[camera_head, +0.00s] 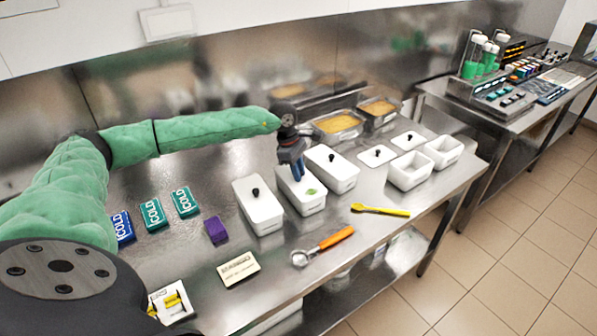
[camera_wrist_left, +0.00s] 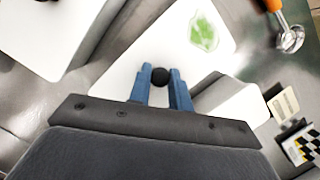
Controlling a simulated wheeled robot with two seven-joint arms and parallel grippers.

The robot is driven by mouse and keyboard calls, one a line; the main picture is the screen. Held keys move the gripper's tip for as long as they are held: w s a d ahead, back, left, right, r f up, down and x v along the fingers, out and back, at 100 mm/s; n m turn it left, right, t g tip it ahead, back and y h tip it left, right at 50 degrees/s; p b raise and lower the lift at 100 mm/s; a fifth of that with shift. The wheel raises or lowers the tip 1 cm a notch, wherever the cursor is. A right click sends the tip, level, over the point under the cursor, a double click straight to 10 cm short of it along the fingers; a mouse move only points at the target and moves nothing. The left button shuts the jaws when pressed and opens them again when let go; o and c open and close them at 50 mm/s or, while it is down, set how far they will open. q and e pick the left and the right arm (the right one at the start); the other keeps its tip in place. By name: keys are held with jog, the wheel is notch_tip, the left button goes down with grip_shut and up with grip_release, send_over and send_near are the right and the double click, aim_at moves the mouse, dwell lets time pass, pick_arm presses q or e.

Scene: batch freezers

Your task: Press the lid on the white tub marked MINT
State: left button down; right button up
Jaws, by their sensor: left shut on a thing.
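A white tub (camera_head: 308,205) with a green leaf mark (camera_head: 311,191) stands in the middle of a row of three; no MINT lettering is readable. My left gripper (camera_head: 295,175) points down over it. In the left wrist view the gripper (camera_wrist_left: 161,80) is shut on the black knob (camera_wrist_left: 160,75) of a white lid (camera_wrist_left: 130,68). The leaf mark also shows there (camera_wrist_left: 204,34). The lid lies over the tub; I cannot tell whether its edges are fully seated. My right gripper is not in view.
Lidded white tubs stand close on the left (camera_head: 260,213) and right (camera_head: 334,172). Open white tubs (camera_head: 408,172) and loose lids (camera_head: 377,155) are further right. An orange-handled scoop (camera_head: 325,243) and a yellow spatula (camera_head: 380,210) lie in front. COLD packs (camera_head: 154,215) lie left.

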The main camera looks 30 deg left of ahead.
pick_arm(q)
jog(key=c, duration=0.7)
grip_release()
jog(key=shift+r, duration=0.15)
jog(key=shift+r+p, duration=0.5)
jog(key=shift+r, duration=2.85)
jog(key=shift+c, duration=0.3)
grip_shut()
